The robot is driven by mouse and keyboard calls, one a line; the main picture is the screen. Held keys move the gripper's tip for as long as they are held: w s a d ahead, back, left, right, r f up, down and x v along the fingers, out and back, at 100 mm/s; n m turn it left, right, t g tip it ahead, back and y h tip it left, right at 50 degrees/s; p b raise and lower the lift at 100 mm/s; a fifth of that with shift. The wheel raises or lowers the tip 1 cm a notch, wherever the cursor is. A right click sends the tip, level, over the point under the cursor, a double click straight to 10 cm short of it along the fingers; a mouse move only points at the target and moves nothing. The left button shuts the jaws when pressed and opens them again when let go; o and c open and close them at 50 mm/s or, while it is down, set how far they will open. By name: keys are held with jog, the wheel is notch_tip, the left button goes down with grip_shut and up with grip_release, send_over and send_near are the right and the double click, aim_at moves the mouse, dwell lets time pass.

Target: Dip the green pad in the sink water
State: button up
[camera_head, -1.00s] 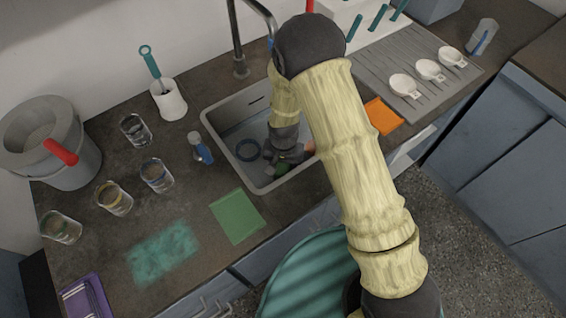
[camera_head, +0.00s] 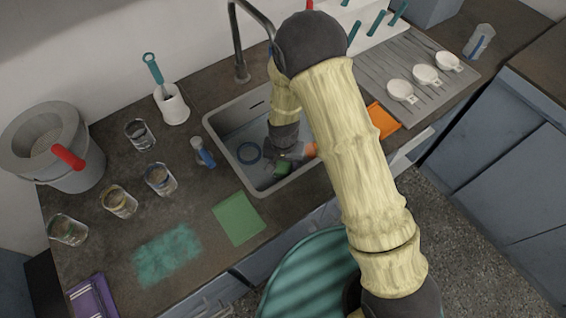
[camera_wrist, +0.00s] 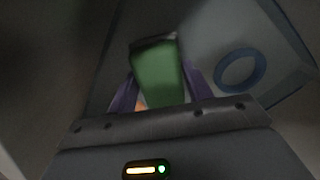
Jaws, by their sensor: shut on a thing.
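My gripper (camera_head: 288,160) is down inside the sink (camera_head: 217,115), at its front right part. In the wrist view my gripper (camera_wrist: 158,92) is shut on the green pad (camera_wrist: 158,75), which sits between the two purple fingers. A small part of the green pad (camera_head: 284,168) shows below my gripper in the head view. The sink holds bluish water (camera_head: 237,137). I cannot tell whether the pad touches the water. A flat green sheet (camera_head: 238,218) lies on the counter in front of the sink.
A blue ring (camera_head: 248,153) lies in the sink left of my gripper; it also shows in the wrist view (camera_wrist: 241,69). A small blue-labelled bottle (camera_head: 203,152) stands at the sink's left edge. The tap (camera_head: 240,70) rises behind. Several glass jars (camera_head: 120,201) stand on the left counter.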

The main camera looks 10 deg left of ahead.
notch_tip(320, 180, up, 17)
jog(key=p, duration=1.2)
jog(key=shift+p, duration=0.4)
